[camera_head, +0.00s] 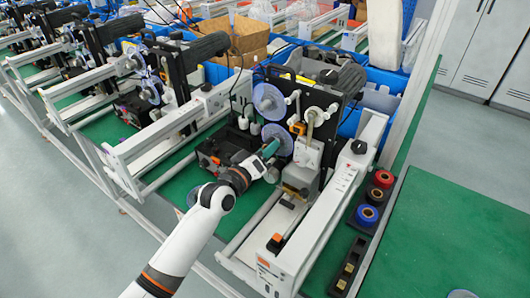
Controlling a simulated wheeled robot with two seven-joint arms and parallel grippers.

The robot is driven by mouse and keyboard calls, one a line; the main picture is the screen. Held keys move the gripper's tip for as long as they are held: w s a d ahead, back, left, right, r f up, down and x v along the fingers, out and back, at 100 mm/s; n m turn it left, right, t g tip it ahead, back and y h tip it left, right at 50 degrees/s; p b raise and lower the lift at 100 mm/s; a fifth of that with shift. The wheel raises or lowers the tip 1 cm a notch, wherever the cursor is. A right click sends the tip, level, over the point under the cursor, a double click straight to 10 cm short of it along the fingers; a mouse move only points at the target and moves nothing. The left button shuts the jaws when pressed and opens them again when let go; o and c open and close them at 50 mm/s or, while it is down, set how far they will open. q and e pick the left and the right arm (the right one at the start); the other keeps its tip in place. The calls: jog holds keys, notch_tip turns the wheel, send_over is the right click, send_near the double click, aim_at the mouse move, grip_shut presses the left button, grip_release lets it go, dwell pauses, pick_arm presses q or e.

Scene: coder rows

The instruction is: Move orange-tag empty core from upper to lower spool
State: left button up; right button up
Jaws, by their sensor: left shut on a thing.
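My left arm reaches in from the bottom left, and its gripper (269,155) is shut at the front of the coder machine, right by the lower spool. The lower spool (281,136) is a translucent bluish disc, partly hidden by the gripper. The upper spool (268,98) is a similar disc above it on the black panel, with no gripper at it. The thing held between the fingers is too small and covered to make out; I take it to be the empty core. No orange tag can be read. My right gripper is not in view.
The coder stands on a green table between white rails (322,226). Rolls in red, dark and blue (367,215) sit on a black holder at the right. More coders (150,95) line the left; cardboard boxes (240,42) stand behind.

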pick_arm(q)
jog(key=shift+w+d+b, duration=0.35)
jog(key=shift+w+d, duration=0.1)
jog(key=shift+w, duration=0.15)
dwell(0.3)
jog(key=o, duration=1)
jog(key=shift+a, duration=0.1)
